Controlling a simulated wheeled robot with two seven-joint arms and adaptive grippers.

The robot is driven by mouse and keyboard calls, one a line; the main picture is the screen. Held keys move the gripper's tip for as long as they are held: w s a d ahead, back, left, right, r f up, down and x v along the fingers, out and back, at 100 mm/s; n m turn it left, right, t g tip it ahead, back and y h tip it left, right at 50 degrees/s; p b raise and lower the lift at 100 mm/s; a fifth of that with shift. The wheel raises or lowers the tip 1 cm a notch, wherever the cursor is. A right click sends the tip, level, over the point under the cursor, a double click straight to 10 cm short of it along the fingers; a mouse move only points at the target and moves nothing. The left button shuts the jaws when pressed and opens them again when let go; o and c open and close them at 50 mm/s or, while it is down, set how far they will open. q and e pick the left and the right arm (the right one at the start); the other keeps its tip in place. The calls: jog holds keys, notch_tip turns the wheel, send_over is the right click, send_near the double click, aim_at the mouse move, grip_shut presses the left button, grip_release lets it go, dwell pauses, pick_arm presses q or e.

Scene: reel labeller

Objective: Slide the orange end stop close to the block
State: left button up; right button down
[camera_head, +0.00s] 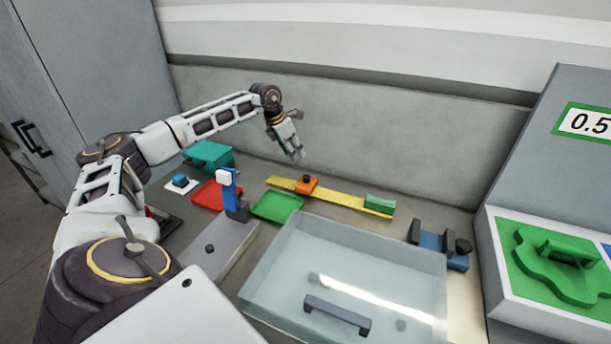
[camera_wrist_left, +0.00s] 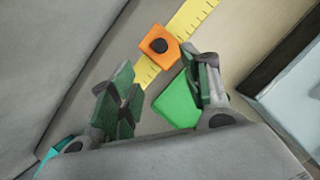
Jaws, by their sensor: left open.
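The orange end stop (camera_head: 306,186) with a dark knob sits on the yellow ruler (camera_head: 340,197), left of its middle. A green block (camera_head: 380,203) is at the ruler's right end, with a clear stretch of ruler between them. My left gripper (camera_head: 297,152) is open and empty, above and behind the ruler near the end stop. In the left wrist view the end stop (camera_wrist_left: 158,45) lies just beyond the open fingers (camera_wrist_left: 162,88), not between their tips. The green block is not seen in that view. My right gripper is not in view.
A clear lidded box (camera_head: 350,260) fills the front. A grey wall (camera_head: 400,150) rises behind; a labelling machine (camera_head: 560,200) stands right.

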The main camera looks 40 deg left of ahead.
aim_at(307, 176)
pick_arm(q)
jog(key=shift+p+x, duration=0.6)
jog(key=shift+x, duration=6.2)
grip_shut()
jog(key=shift+w, duration=0.1)
